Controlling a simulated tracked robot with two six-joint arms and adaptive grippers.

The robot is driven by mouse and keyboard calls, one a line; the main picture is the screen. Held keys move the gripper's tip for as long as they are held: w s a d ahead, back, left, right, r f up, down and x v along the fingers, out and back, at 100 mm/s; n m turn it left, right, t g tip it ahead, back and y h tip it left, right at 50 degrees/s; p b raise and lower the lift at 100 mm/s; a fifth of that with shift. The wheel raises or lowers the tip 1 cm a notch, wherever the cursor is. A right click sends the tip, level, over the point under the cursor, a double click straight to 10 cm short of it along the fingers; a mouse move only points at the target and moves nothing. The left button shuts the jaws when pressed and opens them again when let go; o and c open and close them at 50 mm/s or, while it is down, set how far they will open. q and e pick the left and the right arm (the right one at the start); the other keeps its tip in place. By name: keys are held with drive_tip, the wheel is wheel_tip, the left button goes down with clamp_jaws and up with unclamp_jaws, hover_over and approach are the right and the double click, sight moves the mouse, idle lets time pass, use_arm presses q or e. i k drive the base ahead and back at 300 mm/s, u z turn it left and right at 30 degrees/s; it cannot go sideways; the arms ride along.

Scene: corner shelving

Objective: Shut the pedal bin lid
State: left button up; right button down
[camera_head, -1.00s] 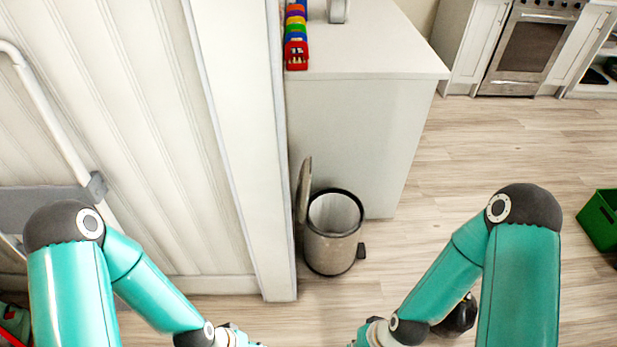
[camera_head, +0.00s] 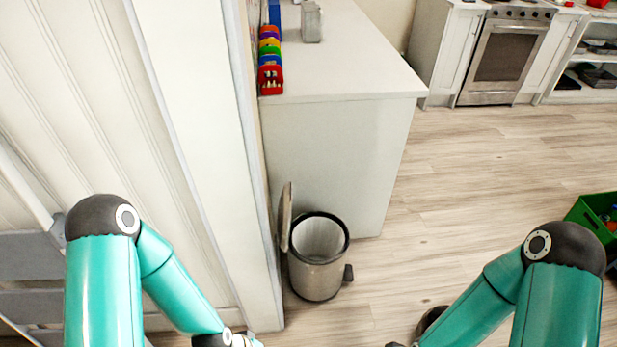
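The pedal bin (camera_head: 317,276) stands on the floor against the front of the white cabinet, beside the white wall post. Its lid (camera_head: 286,217) is up, standing nearly vertical on the left side of the rim. The open mouth shows a pale, empty-looking inside. The pedal (camera_head: 348,273) sticks out at the lower right of the bin. My left and right arms reach in from the bottom left and bottom right. Both grippers are cut off by the bottom edge, so their fingers do not show. Neither arm touches the bin.
The white cabinet (camera_head: 333,165) carries a colourful toy (camera_head: 270,62) and a metal container (camera_head: 311,22). A green crate (camera_head: 592,212) is at the right. An oven (camera_head: 504,55) stands at the back. The middle floor is clear.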

sight(283, 225)
drive_tip(key=u, duration=0.15)
drive_tip(key=i, duration=0.9)
drive_tip(key=u, duration=0.75)
